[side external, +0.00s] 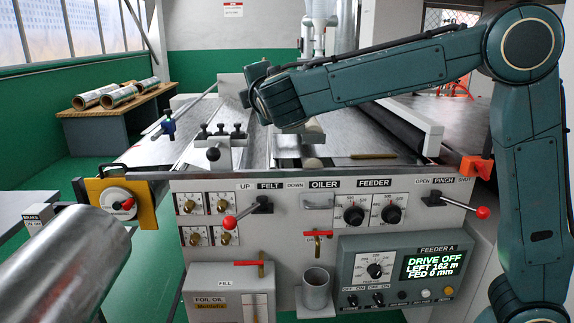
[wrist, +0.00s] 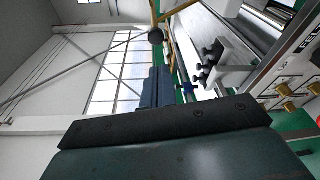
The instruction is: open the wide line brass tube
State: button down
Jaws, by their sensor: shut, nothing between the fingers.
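Several small white plates with brass fittings (side external: 222,205) sit in a block at the left of the front panel. Their labels are too small to read, so I cannot tell which is the wide line brass tube. Some of these brass fittings also show at the right edge of the wrist view (wrist: 290,107). A red-handled brass tap (side external: 317,236) is below the OILER label, above a grey cup. My gripper (wrist: 158,88) is shut and empty, raised well away from the panel; in the side view its fingers are mostly hidden around the wrist end of my arm.
Red-knobbed levers marked FELT (side external: 247,211) and PINCH (side external: 458,204) stick out from the panel. A foil oil box (side external: 226,283) with a red handle and a control box (side external: 398,272) reading DRIVE OFF are below. A large foil roll (side external: 70,262) fills the lower left.

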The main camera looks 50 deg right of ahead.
jog(key=shift+w+a+f+n+t+y, duration=0.15)
jog(key=shift+a+n+t+y, duration=0.1)
jog(key=shift+n+y, duration=0.35)
jog(key=shift+w+a+r+n+t+y, duration=0.15)
jog(key=shift+n+y, duration=0.25)
jog(key=shift+y, duration=0.4)
jog(key=shift+w+a+f+n+t+y, duration=0.2)
jog(key=shift+n+t+y, duration=0.1)
jog(key=shift+n+y, duration=0.3)
jog(key=shift+w, duration=0.1)
jog(key=x, duration=1)
jog(key=shift+s+d+r, duration=0.25)
jog(key=shift+s+d, duration=0.4)
jog(key=shift+d, duration=0.1)
jog(key=shift+s+d+r, duration=0.25)
jog(key=shift+s+d, duration=0.35)
jog(key=shift+d, duration=0.15)
